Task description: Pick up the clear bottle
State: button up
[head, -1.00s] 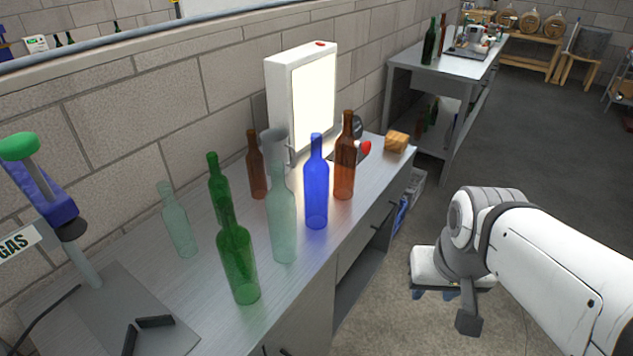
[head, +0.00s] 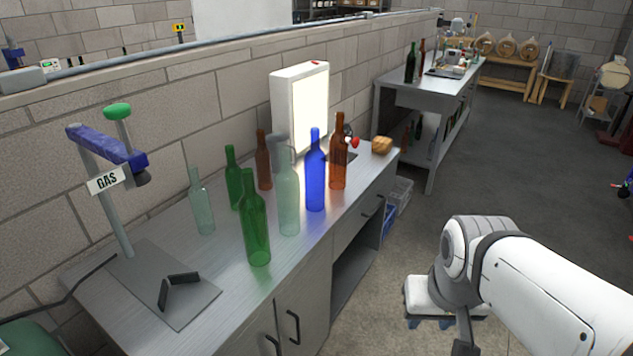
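Two pale, see-through bottles stand upright on the grey workbench (head: 215,275). The taller clear bottle (head: 289,205) is between a green bottle (head: 256,225) and a blue bottle (head: 316,180). A smaller pale bottle (head: 202,210) stands to the left, near the wall. I cannot tell which of the two is meant. My gripper (head: 428,322) hangs over the floor to the right of the bench, well apart from the bottles. Its fingers are mostly hidden beneath its white body, so its opening is unclear.
Brown bottles (head: 338,160) and another green bottle (head: 233,180) crowd the pale ones. A lit panel (head: 300,105) stands behind. A GAS-labelled stand (head: 108,180) fills the bench's left end. A wooden block (head: 382,145) is at the far end.

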aim_at(287, 179)
jog(key=u, duration=0.15)
jog(key=i, duration=0.9)
jog(key=z, duration=0.05)
